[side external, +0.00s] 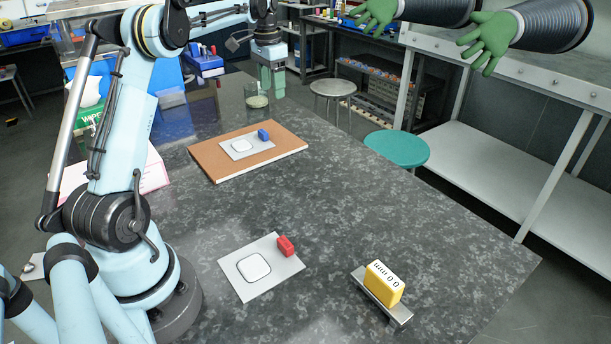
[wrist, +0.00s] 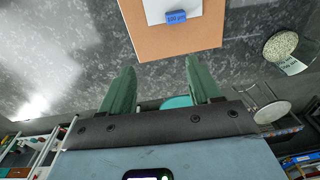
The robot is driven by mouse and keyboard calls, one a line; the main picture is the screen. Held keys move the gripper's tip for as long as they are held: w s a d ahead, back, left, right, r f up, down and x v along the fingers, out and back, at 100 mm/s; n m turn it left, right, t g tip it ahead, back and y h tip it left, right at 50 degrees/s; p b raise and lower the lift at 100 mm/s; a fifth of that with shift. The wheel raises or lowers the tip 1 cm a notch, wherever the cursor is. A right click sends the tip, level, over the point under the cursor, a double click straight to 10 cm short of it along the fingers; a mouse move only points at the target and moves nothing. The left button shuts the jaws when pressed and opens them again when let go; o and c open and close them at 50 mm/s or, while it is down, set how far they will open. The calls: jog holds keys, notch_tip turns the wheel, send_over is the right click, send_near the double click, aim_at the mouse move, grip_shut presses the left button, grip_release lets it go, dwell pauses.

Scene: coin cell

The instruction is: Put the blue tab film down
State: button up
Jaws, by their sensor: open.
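The blue tab film (side external: 234,137) is a light grey sheet with a white rounded square on it and a blue tab (side external: 263,135) at its right corner. It lies flat on a brown board (side external: 206,168). In the wrist view the blue tab (wrist: 176,17) shows at the top, beside part of the pale sheet (wrist: 156,14). My gripper (side external: 272,90) has green fingers and is beyond the board at the table's far end, apart from the film. In the wrist view my gripper (wrist: 160,60) is open with nothing between its fingers.
A similar sheet (side external: 270,285) with a red tab (side external: 285,246) lies on the near tabletop. A yellow block (side external: 383,284) stands on a metal bar at front right. A glass beaker (side external: 256,99) is close to my gripper. The table's middle is clear.

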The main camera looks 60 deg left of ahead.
jog(key=s+d+r+t, duration=0.2)
jog(key=d, duration=0.7)
jog(key=s+d+r+t, duration=0.1)
jog(key=d+r, duration=0.1)
jog(key=d, duration=0.7)
jog(key=s+d+f+t, duration=0.1)
jog(key=s+d+f, duration=0.2)
jog(key=s+d, duration=0.2)
jog(key=s+d+f+t, duration=0.2)
jog(key=s+d, duration=0.3)
jog(key=d, duration=0.3)
jog(key=shift+s+f+t, duration=0.3)
jog(key=shift+f, duration=0.5)
jog(key=shift+d, duration=0.1)
